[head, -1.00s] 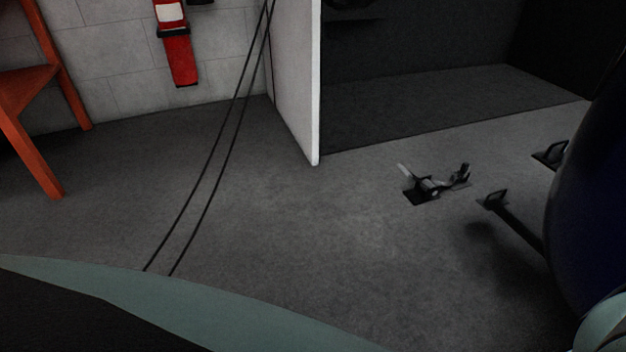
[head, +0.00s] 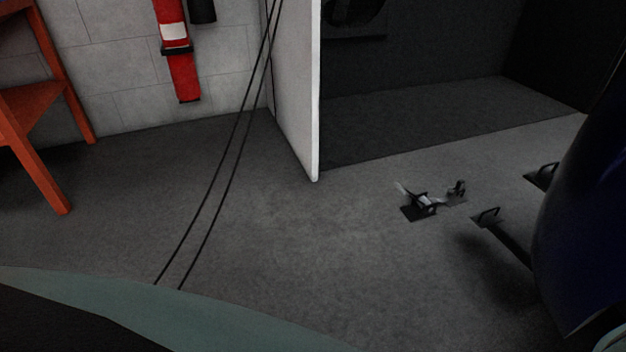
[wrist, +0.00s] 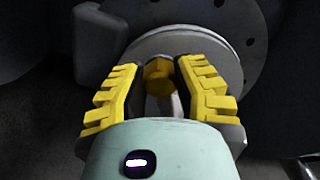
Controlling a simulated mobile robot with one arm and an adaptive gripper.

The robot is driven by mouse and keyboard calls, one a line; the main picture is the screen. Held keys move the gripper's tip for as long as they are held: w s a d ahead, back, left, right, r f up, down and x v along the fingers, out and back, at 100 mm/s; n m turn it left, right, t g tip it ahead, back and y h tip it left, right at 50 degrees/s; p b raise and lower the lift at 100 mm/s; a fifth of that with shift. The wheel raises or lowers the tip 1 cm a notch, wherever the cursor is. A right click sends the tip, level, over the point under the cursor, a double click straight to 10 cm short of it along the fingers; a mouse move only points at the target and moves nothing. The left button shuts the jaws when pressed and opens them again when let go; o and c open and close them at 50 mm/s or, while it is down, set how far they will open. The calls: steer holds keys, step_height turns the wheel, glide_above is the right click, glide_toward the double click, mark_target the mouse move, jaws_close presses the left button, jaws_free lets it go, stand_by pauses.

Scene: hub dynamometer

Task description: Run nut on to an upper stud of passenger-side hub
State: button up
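In the wrist view my gripper (wrist: 160,72) has two yellow ribbed fingers with dark inner pads. A gold-coloured hex nut (wrist: 158,77) sits between the fingertips, and the pads appear to close on it from both sides. Straight beyond the nut is the pale round face of the hub (wrist: 205,48), with a larger grey disc (wrist: 257,65) with small holes behind it. The nut and fingers cover the middle of the hub, so I cannot see a stud or whether the nut touches one. The head view shows neither gripper, nut nor hub.
In the head view a dark blue car body (head: 590,220) stands at the right. Floor fittings (head: 425,203) lie near it. A white partition edge (head: 315,100), hanging black cables (head: 225,150) and an orange rack (head: 45,150) stand further left. Grey floor between is clear.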

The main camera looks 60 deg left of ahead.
steer(key=shift+o, duration=0.7)
steer(key=shift+a+f, duration=0.15)
steer(key=shift+f, duration=0.1)
steer(key=shift+f+n+b, duration=0.15)
steer(key=shift+n+b, duration=0.65)
steer(key=shift+n, duration=0.2)
steer(key=n+b, duration=0.8)
steer(key=b, duration=0.1)
steer(key=shift+f, duration=0.15)
steer(key=shift+n+b, duration=0.9)
steer(key=shift+r, duration=0.4)
steer(key=shift+o, duration=0.2)
